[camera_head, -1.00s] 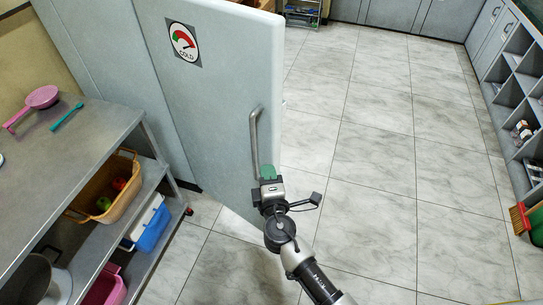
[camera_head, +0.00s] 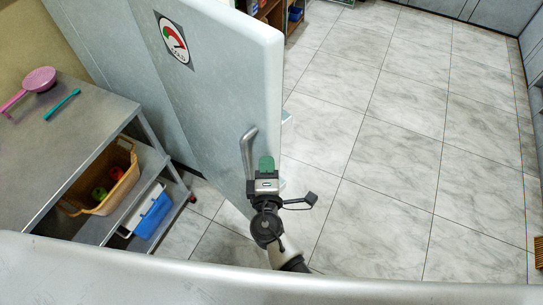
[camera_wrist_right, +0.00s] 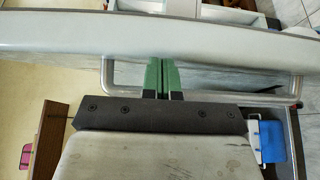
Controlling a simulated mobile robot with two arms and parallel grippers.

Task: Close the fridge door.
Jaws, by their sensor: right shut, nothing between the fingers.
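The fridge door (camera_head: 205,85) stands open in the head view, with a round cold gauge (camera_head: 173,38) and a metal handle (camera_head: 248,158) on its face. My right gripper (camera_head: 266,165) is shut and empty beside the handle's lower part. In the right wrist view, its green fingers (camera_wrist_right: 161,75) point at the door (camera_wrist_right: 200,45) between the two ends of the handle (camera_wrist_right: 108,72). The tips are at or very near the door; contact cannot be told. My left gripper is not in view.
A metal shelf table (camera_head: 75,125) stands at the left, close to the door, holding a pink pan (camera_head: 40,79), a tan basket (camera_head: 118,185) and a blue-white box (camera_head: 150,212). A pale surface (camera_head: 300,285) crosses the bottom.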

